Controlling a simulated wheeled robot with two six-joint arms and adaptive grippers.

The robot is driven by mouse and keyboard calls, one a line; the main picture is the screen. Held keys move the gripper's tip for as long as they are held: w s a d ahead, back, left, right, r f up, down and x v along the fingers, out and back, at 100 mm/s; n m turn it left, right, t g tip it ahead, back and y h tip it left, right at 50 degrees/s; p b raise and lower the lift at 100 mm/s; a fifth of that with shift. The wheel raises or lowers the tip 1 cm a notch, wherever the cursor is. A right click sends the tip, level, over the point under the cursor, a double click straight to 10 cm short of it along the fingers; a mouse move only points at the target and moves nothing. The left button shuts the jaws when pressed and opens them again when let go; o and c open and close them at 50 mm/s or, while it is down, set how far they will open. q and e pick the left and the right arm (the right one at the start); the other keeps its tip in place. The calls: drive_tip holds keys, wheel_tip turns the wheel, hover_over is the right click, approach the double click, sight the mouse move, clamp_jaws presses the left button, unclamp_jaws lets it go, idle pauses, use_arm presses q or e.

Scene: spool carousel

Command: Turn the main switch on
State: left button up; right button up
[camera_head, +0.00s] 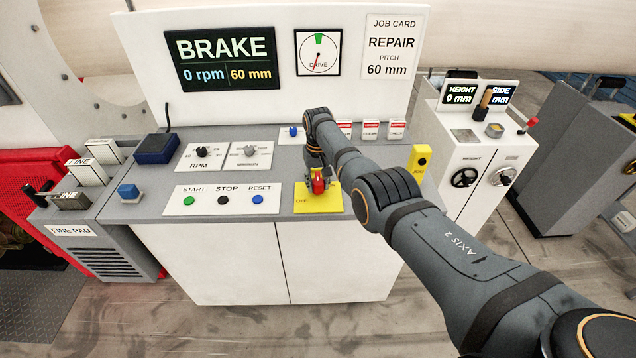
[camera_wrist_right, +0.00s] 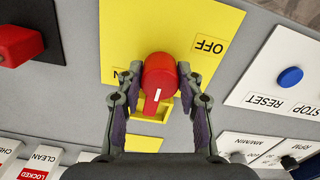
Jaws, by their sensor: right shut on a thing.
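The main switch is a red rotary knob (camera_wrist_right: 159,78) on a yellow plate (camera_wrist_right: 180,22). The plate also shows in the head view (camera_head: 303,203), with an OFF label at its left. In the wrist view OFF reads upside down at right, and a second label at left is mostly hidden by a finger. The knob's white mark points toward the bottom of the wrist view, a little left. My right gripper (camera_wrist_right: 158,88) has a finger on each side of the knob and is shut on it; it also shows over the plate in the head view (camera_head: 318,180). My left gripper is out of view.
Start, stop and reset buttons (camera_head: 224,200) sit left of the switch. A yellow JOG box (camera_head: 419,160) stands at right, and red-topped tags (camera_head: 370,130) behind. The display (camera_head: 222,59) reads BRAKE, 0 rpm, 60 mm. In the wrist view a red block (camera_wrist_right: 18,46) lies at left.

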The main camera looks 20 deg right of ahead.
sight(318, 181)
idle(0.3)
drive_tip(key=o, duration=1.2)
drive_tip(key=shift+c, duration=0.2)
drive_tip(key=shift+r, duration=0.1)
wheel_tip(318, 181, up, 12)
